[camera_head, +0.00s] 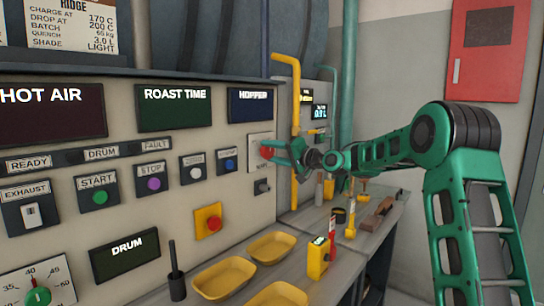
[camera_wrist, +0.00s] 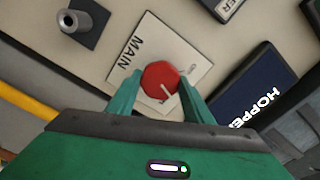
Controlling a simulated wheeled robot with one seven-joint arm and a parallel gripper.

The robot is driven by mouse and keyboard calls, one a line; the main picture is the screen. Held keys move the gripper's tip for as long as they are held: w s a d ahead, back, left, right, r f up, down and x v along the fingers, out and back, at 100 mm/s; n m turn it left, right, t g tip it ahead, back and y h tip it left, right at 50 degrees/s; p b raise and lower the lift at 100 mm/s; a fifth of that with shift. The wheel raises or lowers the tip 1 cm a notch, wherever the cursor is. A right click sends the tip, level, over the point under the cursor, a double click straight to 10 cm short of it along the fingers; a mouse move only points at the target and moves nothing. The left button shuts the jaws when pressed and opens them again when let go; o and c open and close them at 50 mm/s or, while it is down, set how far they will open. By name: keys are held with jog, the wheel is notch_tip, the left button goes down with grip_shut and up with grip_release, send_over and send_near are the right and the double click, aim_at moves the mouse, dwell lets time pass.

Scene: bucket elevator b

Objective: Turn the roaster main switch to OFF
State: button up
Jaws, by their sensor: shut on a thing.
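The main switch is a round red knob (camera_wrist: 160,78) with a white pointer line. It sits on a pale square plate (camera_wrist: 148,33) lettered MAIN; the position marks are too small or covered to read. In the head view the red knob (camera_head: 266,150) is on the panel's right part, partly hidden by my gripper (camera_head: 275,152). In the wrist view my gripper (camera_wrist: 160,88) has one green finger on each side of the knob and is shut on it. The pointer slants toward the gripper's palm.
The dark HOPPER display (camera_wrist: 248,95) is close to my gripper. Below the switch is a small dark control (camera_head: 262,186). A yellow pipe (camera_head: 294,95) runs beside the panel. A red emergency button (camera_head: 208,222) is lower left. The bench below holds yellow trays (camera_head: 223,278) and tools.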

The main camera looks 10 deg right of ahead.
jog(key=n, duration=0.6)
jog(key=shift+d+f, duration=0.1)
jog(key=shift+f, duration=0.3)
jog(key=n, duration=0.6)
jog(key=shift+d, duration=0.1)
jog(key=o, duration=1)
jog(key=shift+w, duration=0.1)
jog(key=shift+r+n, duration=0.15)
jog(key=shift+n, duration=0.15)
jog(key=v, duration=1)
jog(key=shift+s+d, duration=0.1)
jog(key=shift+s, duration=0.25)
